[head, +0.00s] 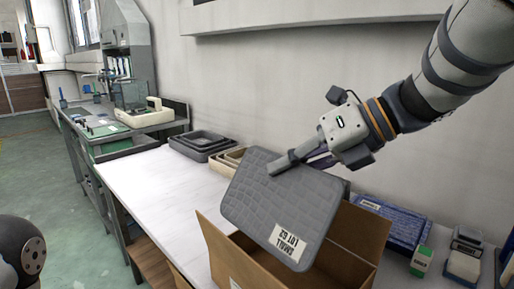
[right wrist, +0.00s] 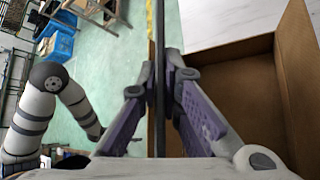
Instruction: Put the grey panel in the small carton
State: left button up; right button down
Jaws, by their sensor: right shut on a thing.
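The grey panel (head: 262,200) is a flat, quilted-looking plate with rounded corners and a white label that reads upside down. My right gripper (head: 287,163) is shut on its upper edge and holds it tilted. In the right wrist view the panel (right wrist: 159,50) shows edge-on as a thin dark strip between the purple fingers of the right gripper (right wrist: 160,85). The small carton (head: 240,262) is open with flaps up; the panel hangs over it and hides part of its opening. In the right wrist view the carton (right wrist: 245,85) is right of the fingers.
Dark nested trays (head: 203,143) and beige trays (head: 226,160) stand behind the panel. A blue tray (head: 392,222) and small boxes (head: 463,264) are right of the carton. The white tabletop (head: 160,190) left of the carton is clear. A wall rises behind.

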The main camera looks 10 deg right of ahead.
pick_arm(q)
jog(key=shift+s+f+g+b, duration=0.4)
jog(key=shift+s+f+b, duration=0.2)
jog(key=shift+s+f, duration=0.15)
pick_arm(e)
notch_tip(320, 180, down, 18)
jog(key=shift+f, duration=0.6)
dwell(0.9)
jog(key=c, duration=1.7)
grip_release()
jog(key=v, duration=1.2)
pick_arm(q)
jog(key=shift+s, duration=0.1)
pick_arm(e)
jog(key=shift+f, duration=0.1)
